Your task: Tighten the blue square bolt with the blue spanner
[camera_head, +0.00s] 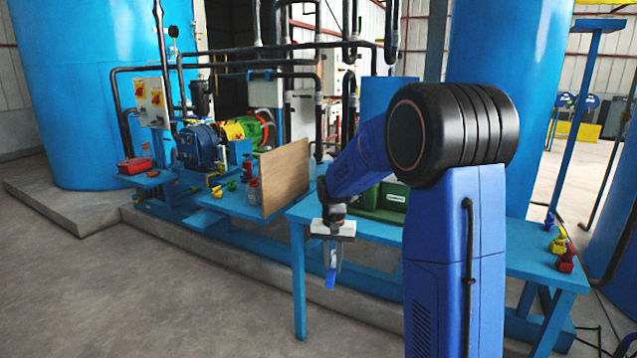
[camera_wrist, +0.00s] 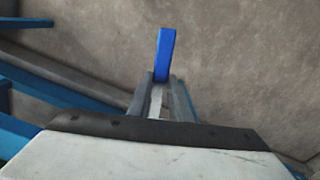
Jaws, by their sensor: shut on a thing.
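My gripper (camera_head: 333,262) points down in front of the blue workbench and is shut on a blue spanner (camera_head: 331,279). The spanner's blue end hangs below the fingers, over the concrete floor. In the wrist view, the blue end of the spanner (camera_wrist: 165,55) sticks out beyond the two grey fingers (camera_wrist: 162,96). Its pale metal part lies between them. A small blue fitting (camera_head: 549,221) stands at the right end of the bench, beside yellow and red ones. It is too small to tell whether it is the blue square bolt. The gripper is well apart from it.
The blue workbench (camera_head: 380,231) bears a green toolbox (camera_head: 392,197). A wooden board (camera_head: 285,178) stands upright left of it. Further left are a blue pump (camera_head: 198,146), pipes, and small red and yellow fittings. The floor (camera_head: 120,290) at front left is clear.

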